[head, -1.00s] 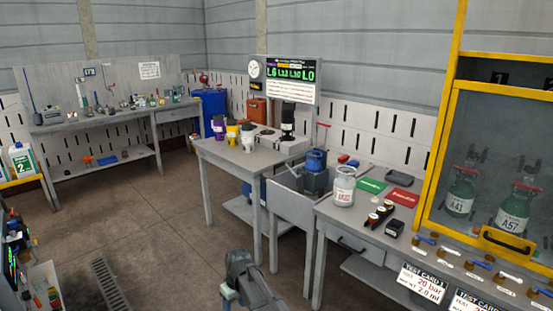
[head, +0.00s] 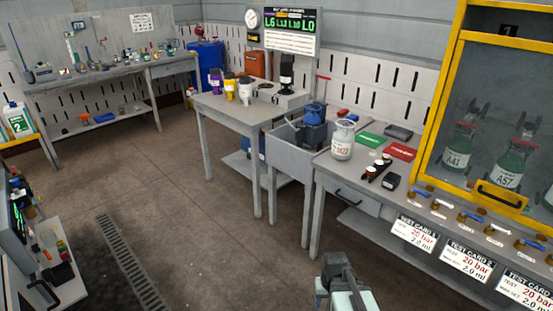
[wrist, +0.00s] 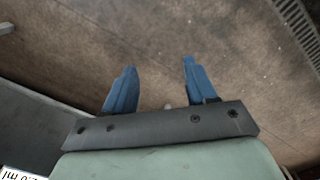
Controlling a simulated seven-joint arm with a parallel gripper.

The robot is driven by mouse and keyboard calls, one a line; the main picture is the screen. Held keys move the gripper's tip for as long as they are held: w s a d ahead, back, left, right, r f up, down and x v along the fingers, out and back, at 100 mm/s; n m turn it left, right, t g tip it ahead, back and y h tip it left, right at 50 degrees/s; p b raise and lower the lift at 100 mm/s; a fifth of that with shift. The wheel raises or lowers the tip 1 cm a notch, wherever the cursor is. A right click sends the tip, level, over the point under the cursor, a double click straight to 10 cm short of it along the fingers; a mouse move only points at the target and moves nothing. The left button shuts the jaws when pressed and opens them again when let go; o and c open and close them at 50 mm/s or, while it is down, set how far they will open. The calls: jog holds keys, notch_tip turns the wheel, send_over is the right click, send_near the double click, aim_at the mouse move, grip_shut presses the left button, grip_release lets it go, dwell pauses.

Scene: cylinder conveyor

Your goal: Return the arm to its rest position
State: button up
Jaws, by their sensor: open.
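My gripper shows in the wrist view (wrist: 155,88), its two blue fingers apart with nothing between them. Brown floor lies below it. In the head view my arm's end (head: 338,285) is at the bottom, right of centre, in front of the benches and clear of them. The fingertips are hard to make out in the head view.
A yellow-framed cabinet (head: 436,130) stands at far right, above several valves and test cards. Open floor (head: 180,200) lies left, with a drain grate (head: 130,262).

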jog(key=s+f+g, duration=0.3)
jog(key=s+f, duration=0.6)
jog(key=s, duration=0.5)
jog(key=s+f+g, duration=0.3)
jog(key=s+f, duration=0.7)
jog(key=s, duration=0.4)
jog(key=shift+s+f+g, duration=0.15)
jog(key=shift+s+g, duration=0.15)
jog(key=shift+s, duration=0.1)
jog(key=shift+c, duration=0.2)
grip_shut()
